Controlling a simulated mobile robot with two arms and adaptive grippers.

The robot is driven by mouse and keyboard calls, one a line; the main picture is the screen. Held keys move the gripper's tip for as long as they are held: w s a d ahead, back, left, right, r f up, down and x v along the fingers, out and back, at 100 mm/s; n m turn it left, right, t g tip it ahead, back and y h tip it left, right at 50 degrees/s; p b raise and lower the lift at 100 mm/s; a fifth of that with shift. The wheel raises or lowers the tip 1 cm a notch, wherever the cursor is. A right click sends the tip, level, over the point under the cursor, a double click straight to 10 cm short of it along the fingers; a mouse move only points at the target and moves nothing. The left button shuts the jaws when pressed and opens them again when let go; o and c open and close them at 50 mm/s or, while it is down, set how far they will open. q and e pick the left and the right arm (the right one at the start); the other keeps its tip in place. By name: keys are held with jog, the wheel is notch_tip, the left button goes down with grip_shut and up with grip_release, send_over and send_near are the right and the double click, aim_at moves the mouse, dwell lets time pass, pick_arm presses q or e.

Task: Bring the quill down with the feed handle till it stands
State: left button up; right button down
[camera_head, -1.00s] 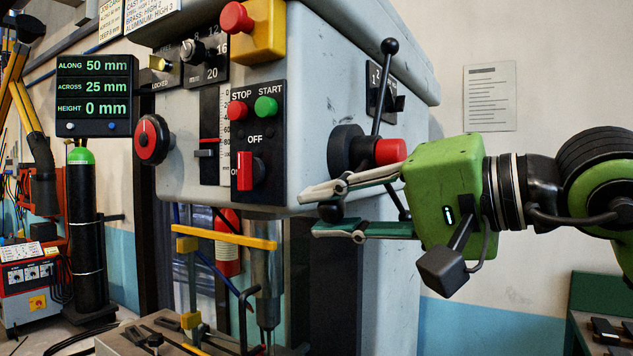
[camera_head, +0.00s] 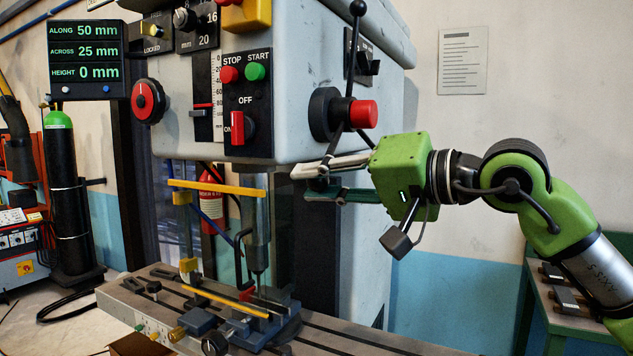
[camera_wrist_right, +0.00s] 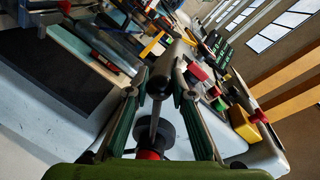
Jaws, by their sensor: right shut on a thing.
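The feed handle (camera_head: 325,113) is a black hub with a red cap and dark spokes on the right side of the drill head. One spoke rises to a black knob (camera_head: 357,8). My right gripper (camera_head: 318,178) is shut on the end of a lower spoke, which its fingers mostly hide in the head view. In the right wrist view the dark grip (camera_wrist_right: 172,65) lies between the two fingers. The quill (camera_head: 257,215) is a steel cylinder under the head, with its tool above the vise (camera_head: 262,325). My left gripper is not in view.
The readout (camera_head: 86,60) shows height 0 mm. A yellow bar (camera_head: 217,188) crosses in front of the quill. The slotted machine table (camera_head: 345,340) lies below. A green bench (camera_head: 540,290) stands at right.

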jog(key=c, duration=1.8)
grip_release()
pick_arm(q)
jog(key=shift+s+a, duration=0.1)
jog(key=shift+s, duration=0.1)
pick_arm(e)
jog(key=shift+o, duration=0.2)
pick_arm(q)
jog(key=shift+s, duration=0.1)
pick_arm(e)
jog(key=v, duration=1.2)
